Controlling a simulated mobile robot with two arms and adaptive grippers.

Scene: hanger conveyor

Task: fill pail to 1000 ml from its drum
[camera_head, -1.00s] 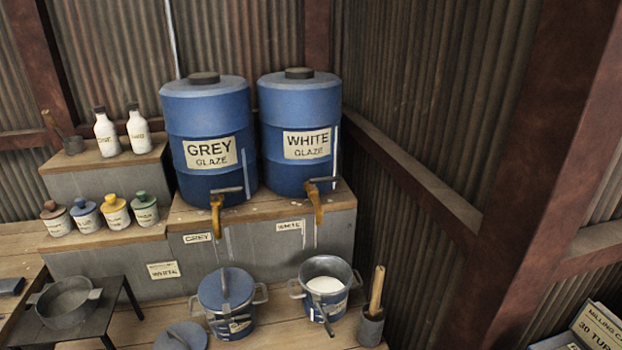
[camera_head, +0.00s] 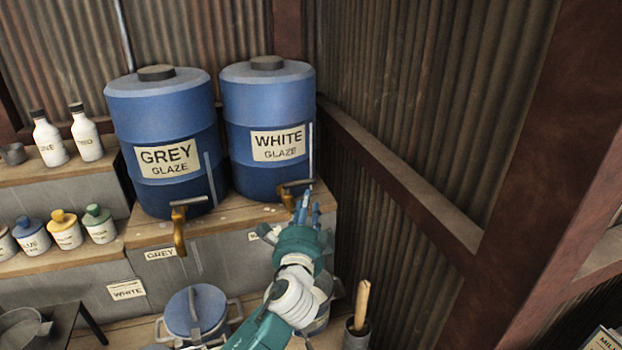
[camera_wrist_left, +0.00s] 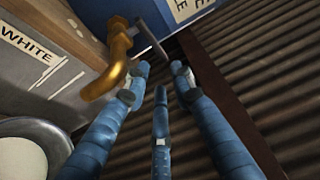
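The blue WHITE GLAZE drum (camera_head: 265,105) stands on the raised ledge. Its tap has a grey lever (camera_head: 296,183); in the left wrist view the brass spout (camera_wrist_left: 112,62) and grey lever (camera_wrist_left: 151,38) show. My left gripper (camera_head: 306,203) is at this tap, partly covering it. In the left wrist view the gripper (camera_wrist_left: 160,77) is open, its fingers apart and empty, with the lever just beyond the fingertips; I cannot tell whether they touch. The pail with white glaze (camera_wrist_left: 22,155) stands below the spout, mostly hidden by my arm in the head view. My right gripper is not in view.
The GREY GLAZE drum (camera_head: 160,115) with its own tap (camera_head: 180,225) stands to the left. A lidded pail (camera_head: 193,312) is left of my arm. A pot with a wooden-handled tool (camera_head: 360,310) stands to the right. A corrugated wall with a rail closes the right side.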

